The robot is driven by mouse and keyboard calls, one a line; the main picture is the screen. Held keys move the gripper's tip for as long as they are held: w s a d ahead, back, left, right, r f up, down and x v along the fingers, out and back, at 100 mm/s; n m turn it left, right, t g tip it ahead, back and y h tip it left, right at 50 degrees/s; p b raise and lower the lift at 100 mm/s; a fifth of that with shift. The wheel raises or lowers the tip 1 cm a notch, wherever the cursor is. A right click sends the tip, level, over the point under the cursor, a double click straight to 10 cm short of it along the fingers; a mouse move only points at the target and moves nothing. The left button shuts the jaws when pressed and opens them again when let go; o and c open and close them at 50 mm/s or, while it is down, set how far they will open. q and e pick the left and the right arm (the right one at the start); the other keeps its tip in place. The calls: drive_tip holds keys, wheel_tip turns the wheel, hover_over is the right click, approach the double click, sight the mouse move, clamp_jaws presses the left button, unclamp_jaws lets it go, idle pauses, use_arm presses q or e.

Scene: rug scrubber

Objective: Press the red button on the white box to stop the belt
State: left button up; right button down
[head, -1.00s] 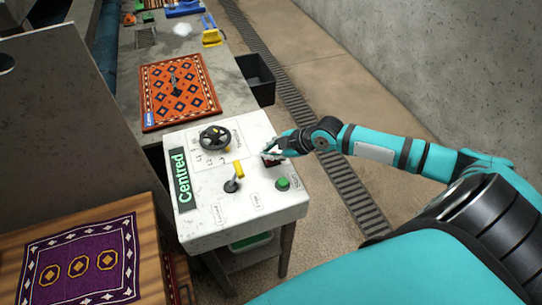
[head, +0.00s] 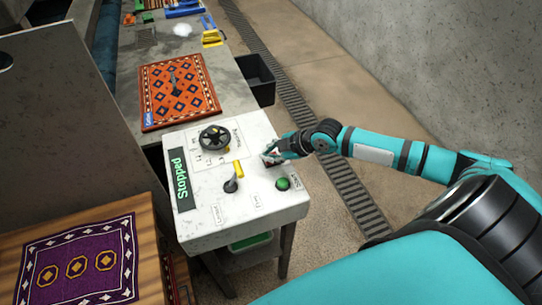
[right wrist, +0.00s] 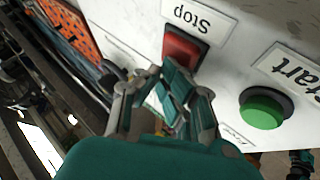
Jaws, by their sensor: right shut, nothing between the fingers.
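The white box (head: 250,205) stands in the middle of the head view, its display (head: 180,180) reading "Stopped" in green. The red button (right wrist: 185,47), labelled "Stop", shows in the right wrist view; in the head view my gripper mostly hides it. My right gripper (head: 270,158) is shut and empty, over the red button in the head view. In the right wrist view its fingers (right wrist: 175,88) are just below the button; I cannot tell whether they touch it.
A green "Start" button (right wrist: 263,110) sits close beside the red one.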

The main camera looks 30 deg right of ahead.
drive_tip(key=shift+r+p, duration=0.9)
drive_tip(key=shift+r, duration=0.05)
wheel_tip(320, 180, up, 5)
drive_tip(key=p, duration=0.4)
idle(0.4)
idle(0.4)
